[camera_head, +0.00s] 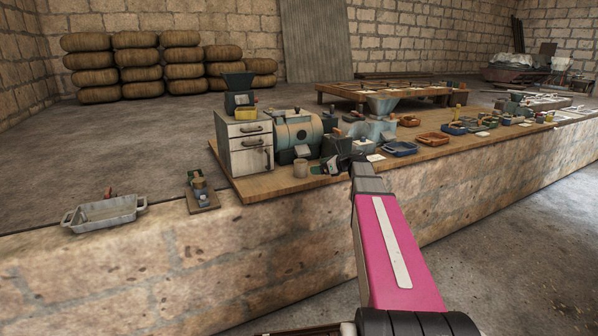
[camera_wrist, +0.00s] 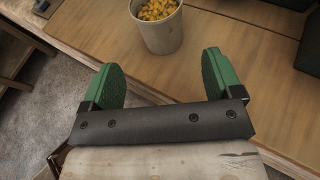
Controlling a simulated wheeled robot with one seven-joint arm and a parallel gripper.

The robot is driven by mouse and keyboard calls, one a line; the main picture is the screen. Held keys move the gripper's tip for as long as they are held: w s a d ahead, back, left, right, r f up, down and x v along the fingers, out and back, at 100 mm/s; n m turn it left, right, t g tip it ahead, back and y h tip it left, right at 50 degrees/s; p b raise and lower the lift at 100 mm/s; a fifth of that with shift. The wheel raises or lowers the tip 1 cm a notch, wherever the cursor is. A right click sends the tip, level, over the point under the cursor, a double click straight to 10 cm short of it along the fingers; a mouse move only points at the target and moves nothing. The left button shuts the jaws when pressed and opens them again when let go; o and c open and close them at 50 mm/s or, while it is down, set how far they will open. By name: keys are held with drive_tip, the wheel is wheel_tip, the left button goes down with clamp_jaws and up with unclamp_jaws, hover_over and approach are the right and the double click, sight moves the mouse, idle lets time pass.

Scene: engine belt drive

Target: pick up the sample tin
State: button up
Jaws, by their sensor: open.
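The sample tin (camera_wrist: 158,35), a pale round can filled with yellow-orange pieces, stands upright on the wooden worktop just beyond my fingertips in the wrist view. Its top is cut by the upper edge of that view. In the head view my gripper (camera_head: 330,167) is to the right of the tin.
A white drawer cabinet (camera_head: 244,147) and the teal drum machine (camera_head: 298,132) stand behind the tin. Dark machine parts crowd the bench to the right. The worktop (camera_wrist: 215,50) around the tin is bare. A metal tray (camera_head: 104,213) sits on the stone ledge at left.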

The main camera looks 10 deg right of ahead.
sight(302, 170)
drive_tip(key=x, duration=0.9)
drive_tip(key=shift+w+f, duration=0.15)
drive_tip(key=shift+f, duration=0.05)
drive_tip(key=c, duration=1.1)
